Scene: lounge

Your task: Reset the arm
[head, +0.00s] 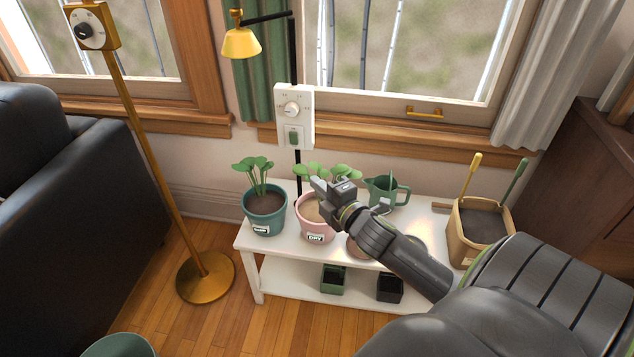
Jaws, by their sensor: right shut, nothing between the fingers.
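My right arm reaches in from the lower right over the white table. My right gripper (330,190) is shut and empty, in front of the pink pot (318,236) labelled "DRY" and its green plant (312,170). It hides part of that plant and pot. I cannot tell whether it touches them. My left gripper is not in view.
A teal pot (265,222) with a plant, a green watering can (388,192) and a tan soil bin (480,232) with two tools stand on the white table (247,243).

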